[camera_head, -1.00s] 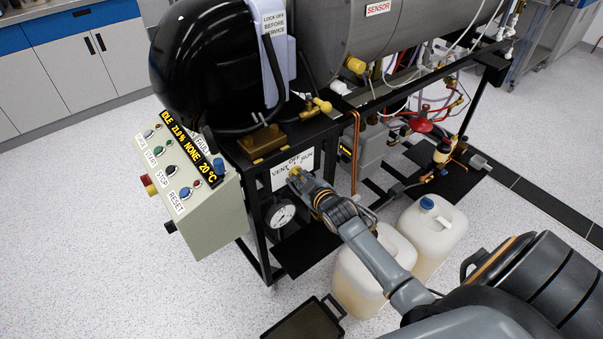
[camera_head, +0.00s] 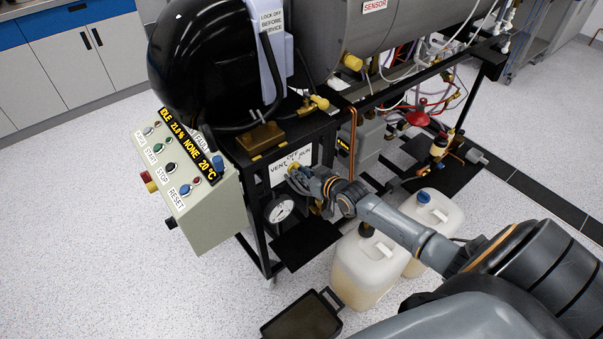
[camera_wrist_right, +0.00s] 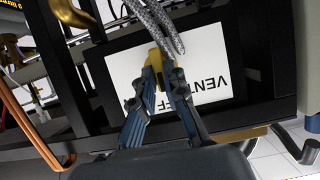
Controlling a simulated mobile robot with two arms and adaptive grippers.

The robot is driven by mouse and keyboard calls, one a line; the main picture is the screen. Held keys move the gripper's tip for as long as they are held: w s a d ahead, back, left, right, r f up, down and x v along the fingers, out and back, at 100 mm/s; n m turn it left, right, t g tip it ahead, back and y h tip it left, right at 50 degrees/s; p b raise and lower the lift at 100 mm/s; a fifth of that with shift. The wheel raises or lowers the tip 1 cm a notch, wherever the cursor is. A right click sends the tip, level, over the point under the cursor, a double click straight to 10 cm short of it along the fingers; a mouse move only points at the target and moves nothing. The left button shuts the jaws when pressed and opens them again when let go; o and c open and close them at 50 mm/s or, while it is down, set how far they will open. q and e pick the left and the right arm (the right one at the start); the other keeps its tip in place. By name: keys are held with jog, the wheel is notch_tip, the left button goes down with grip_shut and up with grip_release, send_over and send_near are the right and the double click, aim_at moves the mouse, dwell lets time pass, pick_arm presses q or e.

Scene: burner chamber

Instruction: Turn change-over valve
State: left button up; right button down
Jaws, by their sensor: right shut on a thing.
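The change-over valve's white label plate (camera_head: 277,173), marked VENT, OFF and RUN, sits on the black frame above the pressure gauge. The valve's yellow handle (camera_wrist_right: 155,60) shows in the right wrist view in front of the plate. My right gripper (camera_head: 296,172) is at the plate, and in the right wrist view (camera_wrist_right: 161,72) its two fingers are shut on the yellow handle. The fingers cover part of the handle and the lettering. My left gripper is in neither view.
A round gauge (camera_head: 279,209) hangs just below the plate. The control box (camera_head: 192,180) stands to the left. Two jugs (camera_head: 369,268) and a black tray (camera_head: 302,318) are on the floor below my right arm. A copper pipe (camera_head: 352,140) runs to the right of the plate.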

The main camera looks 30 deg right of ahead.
dwell(0.3)
jog(key=c, duration=1.4)
grip_release()
jog(key=shift+s, duration=0.1)
jog(key=v, duration=1.1)
jog(key=shift+s+d+r, duration=0.1)
jog(key=shift+s+r, duration=0.1)
jog(key=shift+s, duration=0.15)
